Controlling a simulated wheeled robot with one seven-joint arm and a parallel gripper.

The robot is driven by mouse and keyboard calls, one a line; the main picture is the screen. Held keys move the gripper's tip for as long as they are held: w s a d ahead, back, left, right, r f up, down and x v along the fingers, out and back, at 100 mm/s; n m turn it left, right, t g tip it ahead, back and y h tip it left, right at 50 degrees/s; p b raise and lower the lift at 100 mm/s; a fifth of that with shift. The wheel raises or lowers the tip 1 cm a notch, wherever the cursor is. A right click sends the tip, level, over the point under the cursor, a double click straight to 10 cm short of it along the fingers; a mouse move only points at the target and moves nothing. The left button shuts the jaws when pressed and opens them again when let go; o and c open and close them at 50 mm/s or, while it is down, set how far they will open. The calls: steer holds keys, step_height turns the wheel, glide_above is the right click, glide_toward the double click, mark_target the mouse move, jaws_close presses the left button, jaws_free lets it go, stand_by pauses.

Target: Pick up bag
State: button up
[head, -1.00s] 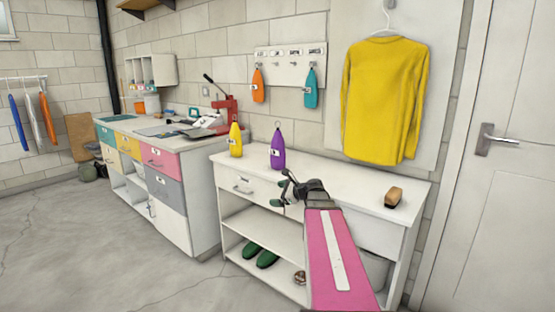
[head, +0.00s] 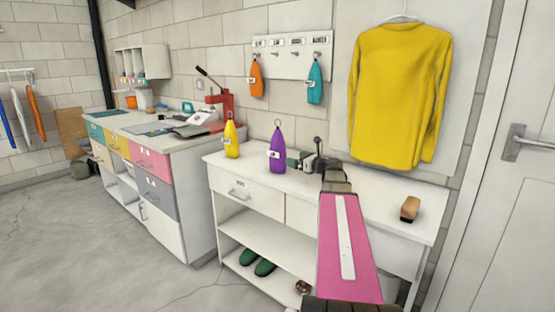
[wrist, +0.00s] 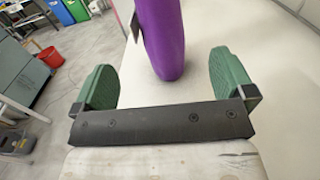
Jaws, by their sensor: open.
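A purple bag (head: 277,149) with a loop at its top and a white tag stands upright on the white bench. A yellow bag (head: 231,139) stands to its left. An orange bag (head: 256,80) and a teal bag (head: 315,82) hang on the wall hook board (head: 291,53). My gripper (head: 295,160) is open just right of the purple bag, low over the bench. In the wrist view the purple bag (wrist: 164,40) lines up with the gap between my green fingers.
The white bench (head: 378,187) has open shelves with green shoes (head: 257,264) below. A brown brush (head: 410,209) lies on its right end. A yellow sweater (head: 400,95) hangs behind. A red press (head: 222,103) stands on the left counter.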

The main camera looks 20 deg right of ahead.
mark_target(281, 144)
steer(key=x, duration=0.5)
steer(key=shift+a, duration=0.1)
steer(key=shift+r+x, duration=0.15)
steer(key=shift+x, duration=1.15)
steer(key=shift+r+x, duration=0.2)
steer(key=shift+x, duration=1.1)
steer(key=shift+a, duration=0.1)
steer(key=c, duration=1.3)
steer(key=shift+o, duration=0.2)
steer(key=shift+r, duration=0.15)
steer(key=shift+r, duration=0.3)
steer(key=r, duration=0.4)
steer(key=shift+a, duration=0.35)
steer(key=a+r, duration=0.2)
steer(key=a, duration=0.1)
steer(key=a+r, duration=0.2)
steer(key=a, duration=0.2)
steer(key=a+r, duration=0.2)
steer(key=a, duration=0.2)
steer(key=shift+w+r, duration=0.1)
steer(key=shift+w, duration=0.1)
